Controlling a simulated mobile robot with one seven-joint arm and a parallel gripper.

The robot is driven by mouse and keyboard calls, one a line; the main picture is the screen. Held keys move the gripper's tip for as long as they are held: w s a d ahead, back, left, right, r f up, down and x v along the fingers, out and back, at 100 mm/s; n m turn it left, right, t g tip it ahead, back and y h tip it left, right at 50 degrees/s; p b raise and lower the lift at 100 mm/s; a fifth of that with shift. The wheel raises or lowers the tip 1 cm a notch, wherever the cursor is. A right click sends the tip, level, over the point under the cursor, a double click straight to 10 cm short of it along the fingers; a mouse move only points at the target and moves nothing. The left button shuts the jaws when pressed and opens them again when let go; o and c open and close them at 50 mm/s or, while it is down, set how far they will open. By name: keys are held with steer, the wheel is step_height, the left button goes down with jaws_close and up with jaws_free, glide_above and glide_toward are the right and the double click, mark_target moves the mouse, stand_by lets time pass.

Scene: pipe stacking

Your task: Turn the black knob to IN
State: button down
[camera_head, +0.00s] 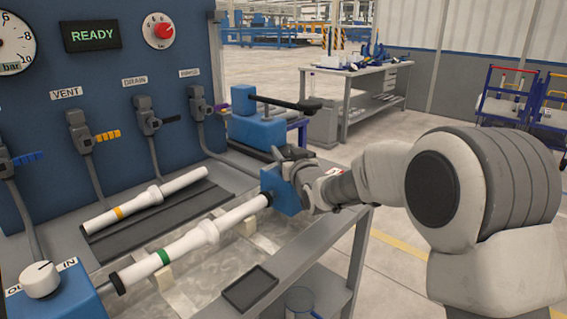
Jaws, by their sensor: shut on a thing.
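My gripper (291,168) is at the right blue block (282,194), beyond the right end of the white pipe with a green band (190,243). Its fingers are shut on a dark part there; what it grips is mostly hidden by the gripper and wrist. I cannot tell whether this is the black knob. At the lower left, a white knob (41,281) with a small dark mark sits on another blue box (70,298), between OUT and IN labels (68,264). The gripper is far from that knob.
A white pipe with an orange band (148,198) lies on a dark rack behind the green-banded pipe. The panel (118,45) carries a READY display, a red knob (162,30) and several valves. A small dark tray (250,287) lies on the grey ledge in front.

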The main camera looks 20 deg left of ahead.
steer(key=shift+w+d+m+t+h+b, duration=0.1)
steer(key=shift+m+t+h+b, duration=0.05)
steer(key=shift+m+t+h, duration=0.6)
steer(key=shift+w+d+m+t+h+b, duration=0.2)
steer(key=shift+m+h, duration=0.35)
steer(key=shift+h, duration=0.7)
steer(key=shift+c, duration=1.4)
jaws_free()
steer(key=shift+s, duration=0.1)
steer(key=p+v, duration=0.3)
steer(key=v, duration=1.4)
steer(key=shift+s+f, duration=0.2)
